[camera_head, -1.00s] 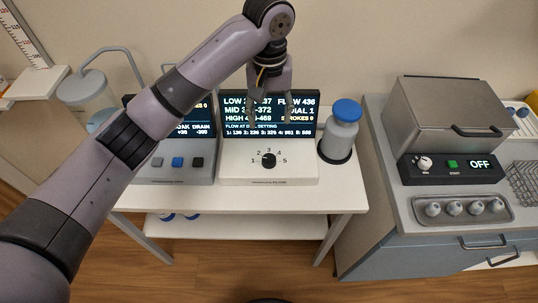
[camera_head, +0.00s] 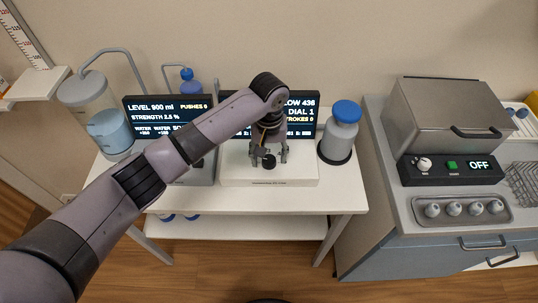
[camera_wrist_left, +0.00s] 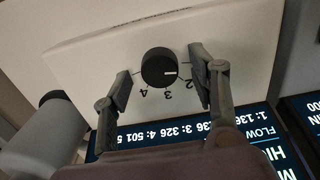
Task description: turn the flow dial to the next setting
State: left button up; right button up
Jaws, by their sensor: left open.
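The flow dial (camera_head: 269,161) is a round black knob on a white dial unit (camera_head: 300,172). My left gripper (camera_head: 269,157) is lowered over it from above, fingers open on either side. In the left wrist view the dial (camera_wrist_left: 158,67) sits between the open fingers (camera_wrist_left: 161,66), with gaps beside it. Its white mark points right, to the side of the 2 where the finger hides the scale. The numbers 2, 3 and 4 show. The screen (camera_head: 305,118) behind reads DIAL 1, partly hidden by my arm. My right gripper is out of view.
A grey bottle with a blue cap (camera_head: 345,122) stands right of the dial unit. Another screen (camera_head: 165,112) and a clear jar of blue liquid (camera_head: 108,125) are at the left. The white table (camera_head: 335,192) is bare in front of the bottle.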

pick_arm(q)
jog(key=shift+f, duration=0.5)
jog(key=c, duration=1.2)
jog(key=shift+o, duration=0.2)
